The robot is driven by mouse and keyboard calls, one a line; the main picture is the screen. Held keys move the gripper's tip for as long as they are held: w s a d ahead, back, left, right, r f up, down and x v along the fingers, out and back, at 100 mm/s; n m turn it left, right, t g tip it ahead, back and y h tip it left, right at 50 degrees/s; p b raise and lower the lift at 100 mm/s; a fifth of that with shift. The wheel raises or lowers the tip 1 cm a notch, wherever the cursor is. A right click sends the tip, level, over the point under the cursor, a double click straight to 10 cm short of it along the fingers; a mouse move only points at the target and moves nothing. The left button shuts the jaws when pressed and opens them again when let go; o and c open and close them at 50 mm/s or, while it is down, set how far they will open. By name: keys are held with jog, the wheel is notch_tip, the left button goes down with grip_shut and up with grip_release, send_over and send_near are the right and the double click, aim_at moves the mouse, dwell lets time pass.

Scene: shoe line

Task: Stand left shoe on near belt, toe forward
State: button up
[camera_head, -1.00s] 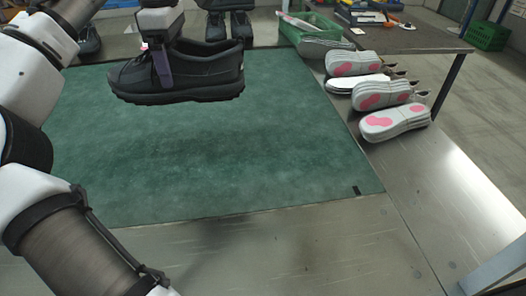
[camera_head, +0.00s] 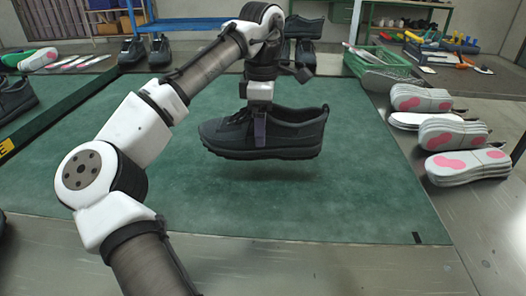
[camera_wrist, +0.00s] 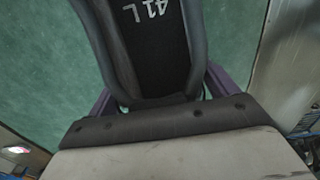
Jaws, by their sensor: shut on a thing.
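My gripper (camera_head: 259,132) is shut on a dark grey-black lace-up shoe (camera_head: 290,138). A purple finger presses on the near side of the shoe. The shoe hangs roughly level above the green belt (camera_head: 330,205), with its toe to the left in the head view and a faint shadow below it. The wrist view looks down into the shoe (camera_wrist: 155,45), where the insole reads "41 L". The purple fingers show on both sides of it. The far side of the shoe is hidden in the head view.
Stacks of pale insoles with pink patches (camera_head: 452,133) lie right of the belt. A green crate (camera_head: 372,62) stands behind them. Dark shoes (camera_head: 306,55) stand at the far edge, and another (camera_head: 15,100) at the left. The belt's middle is clear.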

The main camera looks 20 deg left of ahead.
jog(key=shift+f+b, duration=0.35)
jog(key=shift+f, duration=2.7)
jog(key=shift+f, duration=0.15)
jog(key=o, duration=1.1)
notch_tip(320, 180, up, 12)
jog(key=shift+r+p, duration=0.1)
jog(key=shift+p, duration=0.95)
